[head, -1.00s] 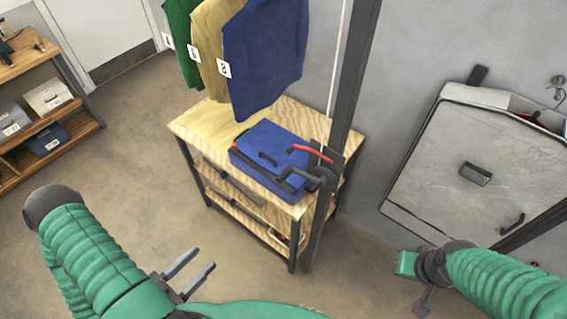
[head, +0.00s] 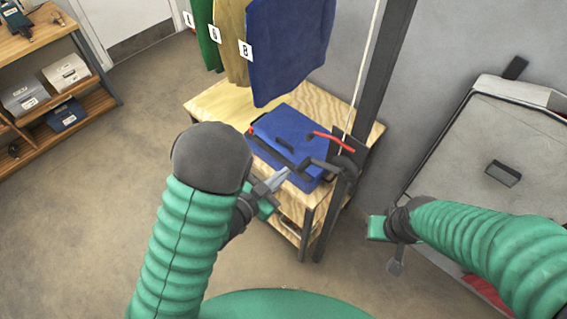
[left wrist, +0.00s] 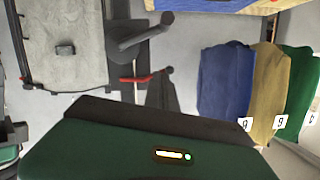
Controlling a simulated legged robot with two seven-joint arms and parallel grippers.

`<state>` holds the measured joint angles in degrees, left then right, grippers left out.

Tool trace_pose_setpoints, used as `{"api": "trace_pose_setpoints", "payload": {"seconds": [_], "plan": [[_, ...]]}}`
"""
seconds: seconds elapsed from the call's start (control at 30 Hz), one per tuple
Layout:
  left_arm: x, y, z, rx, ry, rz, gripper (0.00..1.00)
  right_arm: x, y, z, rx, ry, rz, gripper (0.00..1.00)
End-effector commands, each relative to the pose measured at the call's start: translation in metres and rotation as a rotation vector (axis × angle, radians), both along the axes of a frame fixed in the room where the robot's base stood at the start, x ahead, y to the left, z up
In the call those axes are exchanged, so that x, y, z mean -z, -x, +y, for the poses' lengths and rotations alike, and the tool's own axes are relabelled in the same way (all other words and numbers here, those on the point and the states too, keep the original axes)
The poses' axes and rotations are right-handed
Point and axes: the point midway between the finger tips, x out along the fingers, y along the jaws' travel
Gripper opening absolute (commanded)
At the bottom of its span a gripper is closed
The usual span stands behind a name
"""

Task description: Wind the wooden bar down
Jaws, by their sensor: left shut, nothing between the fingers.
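A dark winch crank (head: 322,163) with a red lever (head: 334,141) sits on a dark upright post (head: 381,75); a pale rope (head: 364,70) runs up beside the post. In the left wrist view the crank (left wrist: 140,38) and red lever (left wrist: 136,79) show near the top. The wooden bar is not visible; green, tan and blue garments (head: 288,50) hang from above the picture. My left gripper (head: 282,178) is shut and empty, just left of the crank's end; I cannot tell if it touches. My right gripper (head: 396,266) hangs low at the right, its fingers unclear.
A blue case (head: 290,130) lies on a wooden shelf table (head: 208,100) behind the left gripper, below the garments. A grey panelled case (head: 490,140) stands at the right wall. A wooden shelf (head: 95,117) with boxes is at the far left. The floor between is clear.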

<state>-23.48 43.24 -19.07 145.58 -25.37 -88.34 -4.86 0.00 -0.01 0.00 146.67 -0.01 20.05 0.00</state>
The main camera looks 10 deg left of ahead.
Motion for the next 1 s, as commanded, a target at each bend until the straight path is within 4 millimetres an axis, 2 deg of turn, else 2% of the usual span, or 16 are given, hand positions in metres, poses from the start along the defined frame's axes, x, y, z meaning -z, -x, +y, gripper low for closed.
{"api": "trace_pose_setpoints", "payload": {"seconds": [0.2,0.47,0.53,0.87,0.9,1.0], "plan": [[0.012,-0.012,-0.006,0.004,0.001,-0.006,0.00,0.038,0.000,0.000,0.000,0.000,0.000,0.00],[0.015,-0.022,-0.013,0.001,0.001,-0.007,0.00,0.086,0.000,0.000,0.000,0.000,0.001,0.00],[0.008,-0.031,-0.019,0.002,-0.003,0.001,0.00,0.071,0.001,0.000,0.000,0.000,0.002,0.00],[0.023,-0.085,-0.054,0.003,-0.004,0.002,0.00,0.050,0.000,0.000,0.000,0.000,0.000,0.00],[0.035,-0.085,-0.050,-0.001,-0.006,0.007,0.00,0.050,0.000,0.000,0.000,0.000,0.000,0.00],[0.050,-0.087,-0.047,0.000,-0.005,0.005,0.00,0.046,0.000,0.000,0.000,0.000,0.000,0.00]]}}
